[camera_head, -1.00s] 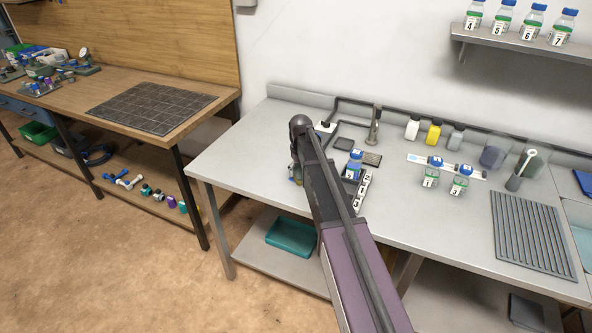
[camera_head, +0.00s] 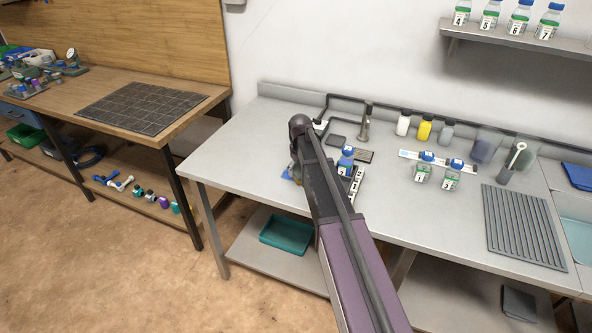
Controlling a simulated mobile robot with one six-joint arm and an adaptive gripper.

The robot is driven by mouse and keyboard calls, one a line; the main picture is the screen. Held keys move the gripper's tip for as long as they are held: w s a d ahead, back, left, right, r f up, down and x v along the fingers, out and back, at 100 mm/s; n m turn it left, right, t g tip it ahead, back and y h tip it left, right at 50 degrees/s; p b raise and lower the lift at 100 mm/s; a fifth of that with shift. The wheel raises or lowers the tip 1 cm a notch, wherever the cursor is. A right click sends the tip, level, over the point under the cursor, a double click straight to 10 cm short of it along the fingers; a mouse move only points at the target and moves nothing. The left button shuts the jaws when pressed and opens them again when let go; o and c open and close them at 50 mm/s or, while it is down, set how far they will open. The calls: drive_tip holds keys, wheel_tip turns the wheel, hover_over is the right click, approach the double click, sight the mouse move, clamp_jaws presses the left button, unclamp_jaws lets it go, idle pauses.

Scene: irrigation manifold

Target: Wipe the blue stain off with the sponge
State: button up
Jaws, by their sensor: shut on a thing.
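My arm crosses the steel bench from the lower right and hides most of my gripper (camera_head: 296,171). Only a small part of the gripper shows at the left edge of the arm, low over the bench top. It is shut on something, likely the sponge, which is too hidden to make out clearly. A small blue patch (camera_head: 286,174), apparently the stain, shows on the bench just left of the gripper. The rest of the patch is covered by the arm and gripper. I cannot tell whether the sponge touches it.
A blue-capped bottle (camera_head: 345,158) stands by a numbered rack (camera_head: 356,181), close right of my arm. A metal post (camera_head: 365,122) stands behind. The bench's left part (camera_head: 232,160) is clear.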

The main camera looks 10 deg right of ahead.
drive_tip(key=shift+s+d, duration=0.5)
drive_tip(key=shift+d, duration=0.2)
drive_tip(key=shift+w+d, duration=0.45)
drive_tip(key=shift+w, duration=0.3)
drive_tip(key=shift+a, duration=0.15)
drive_tip(key=shift+w+a, duration=0.55)
drive_tip(key=shift+a, duration=0.25)
drive_tip(key=shift+w+a, duration=0.55)
drive_tip(key=shift+a, duration=0.25)
drive_tip(key=shift+w+a, duration=0.1)
